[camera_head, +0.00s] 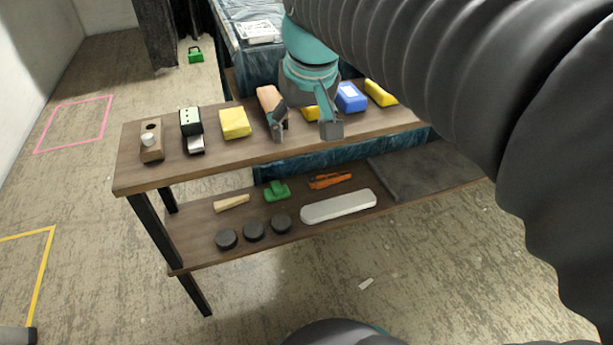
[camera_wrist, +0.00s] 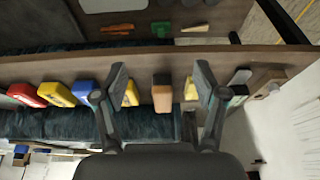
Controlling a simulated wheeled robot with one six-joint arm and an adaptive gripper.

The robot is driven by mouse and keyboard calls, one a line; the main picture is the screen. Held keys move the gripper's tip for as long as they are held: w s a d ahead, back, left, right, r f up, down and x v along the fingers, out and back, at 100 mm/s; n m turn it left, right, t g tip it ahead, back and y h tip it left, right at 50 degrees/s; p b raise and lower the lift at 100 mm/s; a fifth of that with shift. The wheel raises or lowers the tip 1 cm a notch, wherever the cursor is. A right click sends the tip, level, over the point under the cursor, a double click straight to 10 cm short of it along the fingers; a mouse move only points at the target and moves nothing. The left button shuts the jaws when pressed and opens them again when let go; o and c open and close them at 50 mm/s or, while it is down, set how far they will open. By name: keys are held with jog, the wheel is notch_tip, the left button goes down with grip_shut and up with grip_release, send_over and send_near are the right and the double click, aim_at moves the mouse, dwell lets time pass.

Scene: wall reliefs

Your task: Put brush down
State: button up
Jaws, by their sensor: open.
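A tan block-like piece, which looks like the brush (camera_head: 268,97), lies on the upper shelf of the wooden bench. In the wrist view the brush (camera_wrist: 162,96) has a darker end and stands between my fingers, with a gap on each side. My gripper (camera_head: 304,129) is open above the upper shelf, and its left finger partly covers the brush in the head view. In the wrist view both fingers of my gripper (camera_wrist: 160,82) are spread and touch nothing that I can make out.
The lower shelf holds black discs (camera_head: 253,230), a white bar (camera_head: 338,206), a green piece (camera_head: 277,191) and an orange tool (camera_head: 330,180).

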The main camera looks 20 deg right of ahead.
jog(key=s+f+t, duration=0.1)
jog(key=s+f, duration=0.9)
jog(key=shift+s+t, duration=0.15)
jog(key=shift+t, duration=0.25)
